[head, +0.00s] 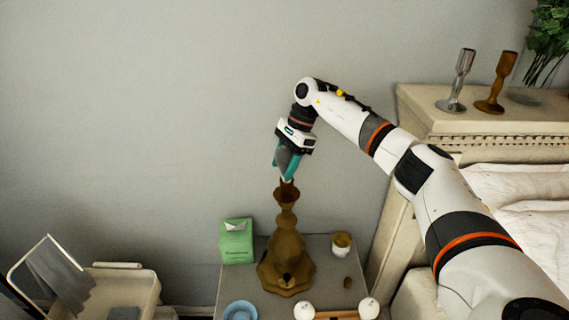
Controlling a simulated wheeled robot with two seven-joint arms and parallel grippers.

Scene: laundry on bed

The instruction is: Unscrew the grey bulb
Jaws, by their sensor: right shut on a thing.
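A brown-gold lamp base (286,252) stands upright on the grey bedside table. The grey bulb (290,163) is at the top of the lamp, between the teal fingers of my right gripper (287,170). My right gripper points down and is shut on the bulb. The fingers hide part of the bulb, and I cannot tell whether its lower end still sits in the socket (287,190). My left gripper is not in view.
The bedside table (230,285) also holds a green box (237,241), a blue bowl (240,311), a small cup (341,243) and white round things in front. A bed with candlesticks on its headboard (440,118) is at right. A mirror (55,275) stands at left.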

